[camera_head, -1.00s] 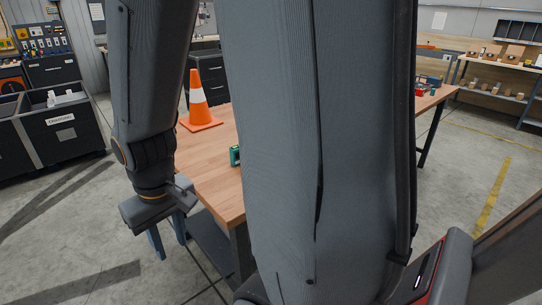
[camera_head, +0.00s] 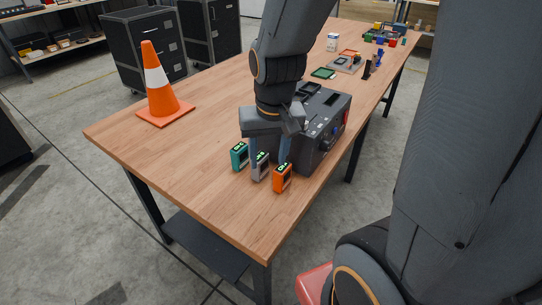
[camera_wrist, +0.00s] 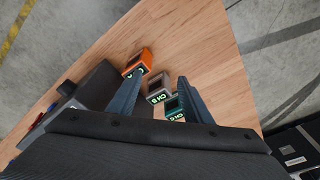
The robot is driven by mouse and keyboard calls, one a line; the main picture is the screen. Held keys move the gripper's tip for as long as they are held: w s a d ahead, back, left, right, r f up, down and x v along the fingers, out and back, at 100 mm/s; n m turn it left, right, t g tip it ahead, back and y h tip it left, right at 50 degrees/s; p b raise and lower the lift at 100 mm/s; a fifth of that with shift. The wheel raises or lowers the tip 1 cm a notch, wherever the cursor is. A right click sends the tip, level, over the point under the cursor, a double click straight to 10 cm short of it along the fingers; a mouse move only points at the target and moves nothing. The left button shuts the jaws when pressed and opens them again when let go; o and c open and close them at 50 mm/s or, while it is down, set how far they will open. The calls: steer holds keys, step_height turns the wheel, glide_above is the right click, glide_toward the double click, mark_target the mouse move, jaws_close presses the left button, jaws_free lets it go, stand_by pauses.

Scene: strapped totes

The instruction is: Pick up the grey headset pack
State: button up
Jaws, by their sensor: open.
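The grey headset pack (camera_head: 262,170) stands upright on the wooden table between a teal pack (camera_head: 239,156) and an orange pack (camera_head: 283,178). In the wrist view the grey pack (camera_wrist: 158,86) shows a green "CH B" label and lies between my two fingers. The orange pack (camera_wrist: 138,61) is to its upper left and the teal pack (camera_wrist: 174,106) to its lower right there. My gripper (camera_head: 269,162) is open, pointing down, with its fingers at the row of packs. In the wrist view my gripper (camera_wrist: 160,79) holds nothing. Whether a finger touches a pack cannot be told.
A dark grey device box (camera_head: 326,112) stands right behind the packs. A traffic cone (camera_head: 160,88) stands at the table's left. Small trays and parts (camera_head: 348,62) lie farther back. The table's (camera_head: 190,160) front left is clear, and its edge is close to the orange pack.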

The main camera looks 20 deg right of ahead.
mark_target(260, 156)
steer(key=w+m, duration=0.2)
steer(key=w+m+g, duration=0.1)
steer(key=w+m, duration=0.1)
steer(key=m, duration=0.1)
steer(key=w+m, duration=0.2)
steer(key=w, duration=0.1)
steer(key=shift+d+f+g, duration=0.2)
steer(key=shift+d+g, duration=0.1)
steer(key=shift+w+f+m, duration=0.15)
steer(key=shift+w+m, duration=0.35)
steer(key=shift+m, duration=0.6)
steer(key=shift+s+a+f+p, duration=0.1)
steer(key=shift+f+p, duration=0.5)
steer(key=shift+f, duration=1.3)
steer(key=shift+s+f+p, duration=0.1)
steer(key=shift+f+p, duration=0.5)
steer(key=shift+f, duration=1.3)
steer(key=shift+c, duration=0.4)
jaws_close()
